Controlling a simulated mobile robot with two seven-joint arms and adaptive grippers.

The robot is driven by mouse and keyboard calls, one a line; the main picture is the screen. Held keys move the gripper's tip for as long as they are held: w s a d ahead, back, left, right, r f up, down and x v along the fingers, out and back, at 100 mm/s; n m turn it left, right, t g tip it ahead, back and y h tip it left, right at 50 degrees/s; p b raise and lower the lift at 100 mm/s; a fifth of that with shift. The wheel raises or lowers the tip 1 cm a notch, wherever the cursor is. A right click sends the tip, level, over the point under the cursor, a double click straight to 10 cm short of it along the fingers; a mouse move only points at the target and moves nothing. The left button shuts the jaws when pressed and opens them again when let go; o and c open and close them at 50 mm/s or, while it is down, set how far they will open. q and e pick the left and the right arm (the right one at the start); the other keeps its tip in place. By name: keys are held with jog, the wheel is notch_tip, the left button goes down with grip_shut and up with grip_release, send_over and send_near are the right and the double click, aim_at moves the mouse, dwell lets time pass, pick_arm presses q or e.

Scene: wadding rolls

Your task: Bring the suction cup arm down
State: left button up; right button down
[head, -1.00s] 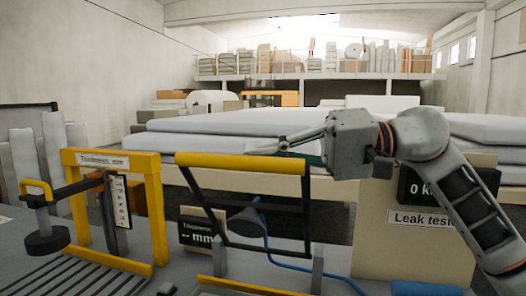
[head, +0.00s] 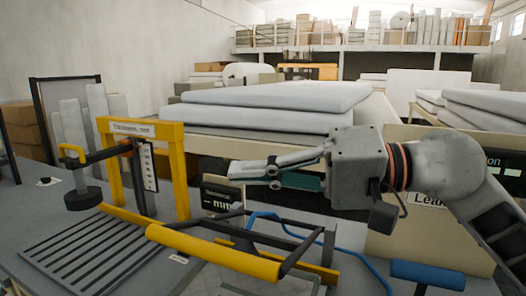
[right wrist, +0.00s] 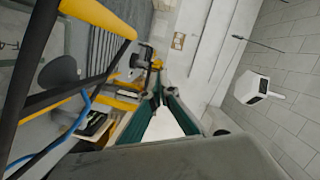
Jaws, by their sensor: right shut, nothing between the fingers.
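The suction cup arm is a black frame with a yellow handle bar (head: 215,252). The frame lies low over the bench, with the handle toward me. In the right wrist view the handle (right wrist: 97,15) is at the upper left, beside a dark grey cup-like part (right wrist: 60,72) and the blue hose. The cup is mostly hidden in the head view. My right gripper (head: 238,173) is shut and empty, pointing left, above and behind the handle and apart from it. Its fingers also show in the right wrist view (right wrist: 165,100). My left gripper is not in view.
A yellow thickness gauge stand (head: 180,170) is at the left, with a slatted grate (head: 85,245) before it. A small display (head: 220,195) stands behind the arm. The leak test box (head: 400,250) and a blue roller-like part (head: 428,275) are at the right. Wadding sheets (head: 265,120) lie behind.

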jog(key=s+a+f+n+h, duration=0.1)
jog(key=s+f+n, duration=0.2)
jog(key=s+f, duration=0.1)
jog(key=shift+a+f+t+b, duration=0.15)
jog(key=shift+f+t+b, duration=0.2)
jog(key=shift+f, duration=0.3)
jog(key=shift+w, duration=0.1)
jog(key=v, duration=1.2)
